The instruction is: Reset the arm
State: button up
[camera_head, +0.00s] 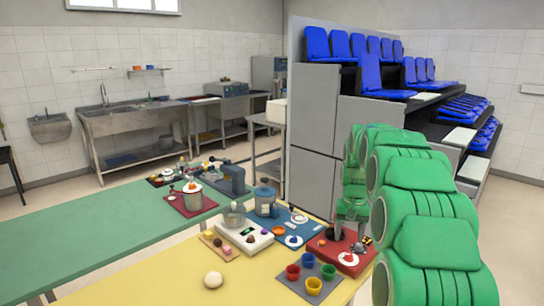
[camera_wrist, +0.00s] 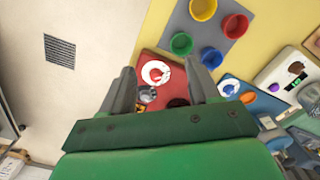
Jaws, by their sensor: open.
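My green arm reaches down at the right of the head view, ending in my gripper (camera_head: 349,236) over the red tray (camera_head: 366,259). In the wrist view my gripper (camera_wrist: 160,75) has its two dark fingers spread apart, with nothing held between them. Below and beyond the fingers lies the red tray (camera_wrist: 147,60), with a white plate (camera_wrist: 156,73) bearing a red item. My gripper hides part of the tray, and the gap above it is hard to judge.
A grey mat (camera_head: 313,287) with several coloured cups lies in front of the red tray on the yellow table (camera_head: 170,285). A blue tray (camera_head: 298,222), a white scale (camera_head: 246,242) and a dough ball (camera_head: 213,280) are farther left. A green table (camera_head: 110,228) lies behind.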

jog(key=s+a+r, duration=0.2)
jog(key=s+r, duration=0.1)
jog(key=s, duration=0.4)
jog(key=s+a+r+n, duration=0.1)
jog(key=s+a+r, duration=0.1)
jog(key=s, duration=0.6)
jog(key=s+a+r, duration=0.2)
jog(key=s+r, duration=0.1)
jog(key=s, duration=0.4)
jog(key=s+a+f, duration=0.1)
jog(key=s, duration=1.2)
jog(key=s+a+f+n+g, duration=0.1)
jog(key=s+f, duration=0.1)
jog(key=s, duration=1.2)
jog(key=shift+s+a, duration=0.15)
jog(key=shift+a, duration=0.2)
jog(key=shift+f, duration=0.1)
